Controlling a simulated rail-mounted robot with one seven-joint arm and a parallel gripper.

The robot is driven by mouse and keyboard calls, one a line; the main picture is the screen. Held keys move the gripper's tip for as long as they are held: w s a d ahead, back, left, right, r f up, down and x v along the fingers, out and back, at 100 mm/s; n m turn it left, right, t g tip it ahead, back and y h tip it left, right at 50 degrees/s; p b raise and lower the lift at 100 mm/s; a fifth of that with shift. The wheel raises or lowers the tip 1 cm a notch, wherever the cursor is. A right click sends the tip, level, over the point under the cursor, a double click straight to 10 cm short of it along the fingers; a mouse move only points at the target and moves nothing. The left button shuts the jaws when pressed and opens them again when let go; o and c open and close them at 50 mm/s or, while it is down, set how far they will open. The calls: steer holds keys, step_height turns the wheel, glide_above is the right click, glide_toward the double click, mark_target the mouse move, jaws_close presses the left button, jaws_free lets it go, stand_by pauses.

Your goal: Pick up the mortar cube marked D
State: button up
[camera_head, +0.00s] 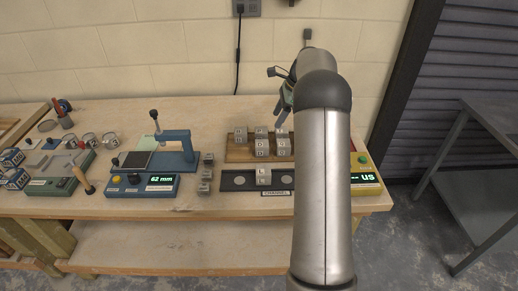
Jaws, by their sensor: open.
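Several small grey cubes with lettered faces (262,148) stand in rows on a wooden rack (236,155) at the right of the bench. The letters are too small to read, so I cannot tell which one is marked D. Other grey cubes (206,173) stand in a column left of the rack, and one or two (263,177) stand on a black plate in front of it. My gripper (281,117) is open, above the rack's right back part by the rightmost cubes. My arm partly hides it and the rack's right end.
The black plate (240,181) has round pale spots. A blue press-like device (148,184) reading "62 mm" stands left. A yellow device (366,180) reading "US" stands right, partly behind my arm. Green-grey equipment and glass jars (89,141) are at far left.

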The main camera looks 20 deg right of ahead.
mark_target(263, 143)
steer(key=p+x, duration=0.1)
steer(key=x, duration=0.9)
steer(key=shift+p, duration=0.3)
steer(key=shift+p+x, duration=0.9)
steer(key=shift+x, duration=1.7)
steer(key=shift+w+d, duration=0.1)
steer(key=shift+d, duration=0.05)
steer(key=c, duration=0.9)
steer(key=shift+r, duration=0.1)
